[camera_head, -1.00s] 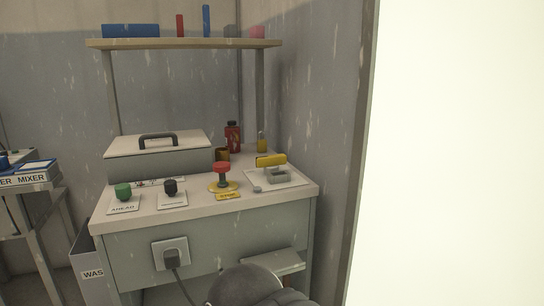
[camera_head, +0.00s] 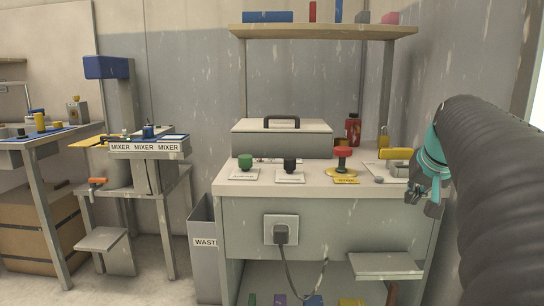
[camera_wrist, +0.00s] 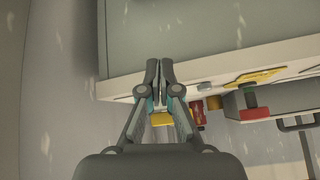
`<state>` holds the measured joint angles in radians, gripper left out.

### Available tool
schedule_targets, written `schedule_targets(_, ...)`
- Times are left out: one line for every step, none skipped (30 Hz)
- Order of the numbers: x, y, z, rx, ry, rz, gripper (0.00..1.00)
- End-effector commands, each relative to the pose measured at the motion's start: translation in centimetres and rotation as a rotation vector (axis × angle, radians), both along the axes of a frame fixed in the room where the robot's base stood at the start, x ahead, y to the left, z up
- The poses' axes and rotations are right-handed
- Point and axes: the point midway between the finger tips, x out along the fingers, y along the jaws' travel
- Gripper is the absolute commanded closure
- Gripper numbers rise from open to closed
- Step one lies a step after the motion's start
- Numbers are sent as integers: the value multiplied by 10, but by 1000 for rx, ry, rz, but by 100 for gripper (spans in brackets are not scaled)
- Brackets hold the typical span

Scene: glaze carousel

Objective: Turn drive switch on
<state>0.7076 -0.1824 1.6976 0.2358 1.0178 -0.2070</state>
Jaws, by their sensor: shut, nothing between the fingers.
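The bench panel (camera_head: 330,183) carries several controls, and I cannot read which label names the drive switch. A green knob (camera_head: 245,161) stands at the left and a black knob (camera_head: 290,164) beside it. A red mushroom button (camera_head: 343,153) stands on a yellow base. A yellow-handled lever (camera_head: 396,153) on a grey block is at the right, partly behind my arm. My gripper (camera_head: 425,200) is shut and empty, by the bench's right front corner, apart from the controls. In the wrist view its closed fingertips (camera_wrist: 160,75) show in front of the bench edge; the yellow handle (camera_wrist: 162,119) is partly hidden behind them.
A grey lidded box (camera_head: 282,140), a red bottle (camera_head: 353,130) and a padlock-like yellow item (camera_head: 383,138) stand behind the controls. A shelf (camera_head: 322,32) overhangs. A plugged socket (camera_head: 281,230) is on the front. A waste bin (camera_head: 203,240) and mixer stand (camera_head: 148,151) are left.

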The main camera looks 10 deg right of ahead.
Motion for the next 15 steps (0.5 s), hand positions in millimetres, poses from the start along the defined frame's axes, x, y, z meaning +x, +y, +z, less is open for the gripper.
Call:
schedule_targets(7, -18, 16, -19, -30, 1, 100)
schedule_targets(11, -24, 28, -30, -48, 10, 100)
schedule_targets(15, -30, 44, -48, -68, 28, 100)
schedule_targets(19, -32, 56, -62, -84, 45, 100)
schedule_targets(22, -32, 68, -76, -99, 62, 100)
schedule_targets(26, -29, 83, -95, -117, 89, 100)
schedule_targets(27, -27, 94, -111, -129, 109, 100)
schedule_targets(28, -25, 104, -127, -142, 127, 100)
schedule_targets(28, -21, 116, -144, -155, 152, 100)
schedule_targets(28, -18, 122, -157, -160, 173, 100)
schedule_targets(28, -16, 122, -162, -157, 191, 100)
schedule_targets(28, -15, 120, -166, -150, 208, 100)
schedule_targets(28, -14, 119, -171, -145, 218, 100)
schedule_targets(28, -14, 118, -175, -141, 225, 100)
schedule_targets(29, -14, 117, -180, -139, 230, 100)
